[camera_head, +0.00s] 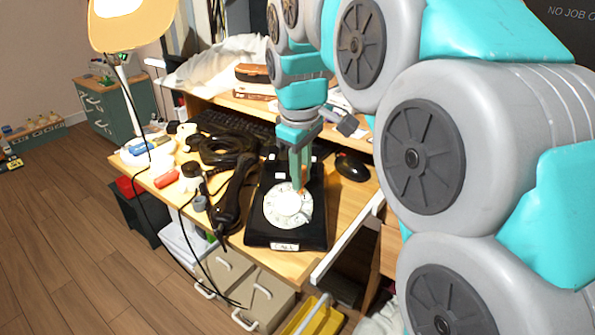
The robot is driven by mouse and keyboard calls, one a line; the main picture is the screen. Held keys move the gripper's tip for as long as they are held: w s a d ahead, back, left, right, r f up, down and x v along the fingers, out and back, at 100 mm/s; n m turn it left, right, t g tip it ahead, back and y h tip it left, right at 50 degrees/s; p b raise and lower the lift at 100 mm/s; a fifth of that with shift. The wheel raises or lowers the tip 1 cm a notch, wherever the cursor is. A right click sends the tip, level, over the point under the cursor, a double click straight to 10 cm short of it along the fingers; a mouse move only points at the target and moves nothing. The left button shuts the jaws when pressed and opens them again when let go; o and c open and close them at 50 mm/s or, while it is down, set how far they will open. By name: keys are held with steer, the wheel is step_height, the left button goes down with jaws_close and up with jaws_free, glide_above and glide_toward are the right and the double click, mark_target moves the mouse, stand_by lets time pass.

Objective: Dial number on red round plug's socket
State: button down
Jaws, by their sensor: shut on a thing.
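A black dial phone (262,225) lies on the wooden desk, with a white round dial (285,207) and a small label at its front edge. My gripper (300,188) points down at the upper right part of the dial, its fingertips shut and touching it. A small orange bit shows at the fingertips. A black handset (230,200) lies just left of the phone. A red cylinder-like object (166,179) lies at the desk's left. I cannot make out a red round plug or its socket.
A black mouse (352,167) is right of the phone and a keyboard (235,125) is behind it. A lamp (130,22) stands at the left corner. Small clutter fills the desk's left side. My arm covers the right side of the view.

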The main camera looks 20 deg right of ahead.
steer(key=shift+s, duration=0.1)
steer(key=shift+s+d+f, duration=0.15)
steer(key=shift+s+d, duration=0.1)
steer(key=shift+s, duration=0.2)
steer(key=shift+s+f, duration=0.1)
stand_by(0.3)
steer(key=shift+s+f+b, duration=0.2)
steer(key=shift+s+b, duration=0.1)
steer(key=shift+s, duration=0.15)
steer(key=shift+s+a, duration=0.1)
